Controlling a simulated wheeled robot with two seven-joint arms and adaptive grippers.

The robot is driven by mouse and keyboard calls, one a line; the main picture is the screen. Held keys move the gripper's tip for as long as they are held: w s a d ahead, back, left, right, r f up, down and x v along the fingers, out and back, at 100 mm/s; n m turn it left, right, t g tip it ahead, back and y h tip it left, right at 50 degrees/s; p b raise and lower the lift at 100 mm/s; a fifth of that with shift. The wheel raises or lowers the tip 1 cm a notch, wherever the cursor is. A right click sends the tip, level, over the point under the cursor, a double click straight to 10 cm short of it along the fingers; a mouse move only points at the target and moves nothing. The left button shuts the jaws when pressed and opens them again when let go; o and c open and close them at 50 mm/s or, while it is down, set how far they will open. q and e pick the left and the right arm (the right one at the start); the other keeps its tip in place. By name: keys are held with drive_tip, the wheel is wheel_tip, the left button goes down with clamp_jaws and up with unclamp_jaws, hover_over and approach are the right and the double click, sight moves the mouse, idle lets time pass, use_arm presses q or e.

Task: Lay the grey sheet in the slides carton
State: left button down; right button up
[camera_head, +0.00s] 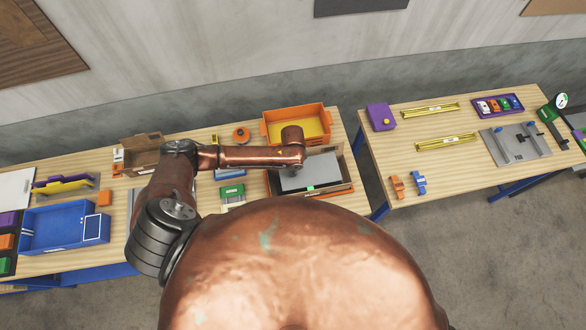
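The grey sheet (317,174) lies flat in or just over an open brown carton (348,185) near the right end of the left table. I cannot tell whether it rests on the contents. My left arm reaches in from the left, and its wrist is above the sheet's upper left part. My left gripper (291,163) points down there and is mostly hidden under the wrist, so its fingers and any hold on the sheet do not show. My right gripper is not in view.
An orange bin (296,124) stands just behind the carton. A green-and-white item (232,193) lies left of it. Another open cardboard box (145,157) and a blue tray (60,228) are farther left. A second table (440,175) stands to the right across a gap.

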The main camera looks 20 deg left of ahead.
use_arm(q)
drive_tip(key=shift+f+b, duration=1.55)
drive_tip(key=shift+f, duration=2.1)
drive_tip(key=c, duration=2.1)
unclamp_jaws()
drive_tip(key=shift+r, duration=0.1)
wheel_tip(320, 180, up, 12)
drive_tip(key=shift+f, duration=0.1)
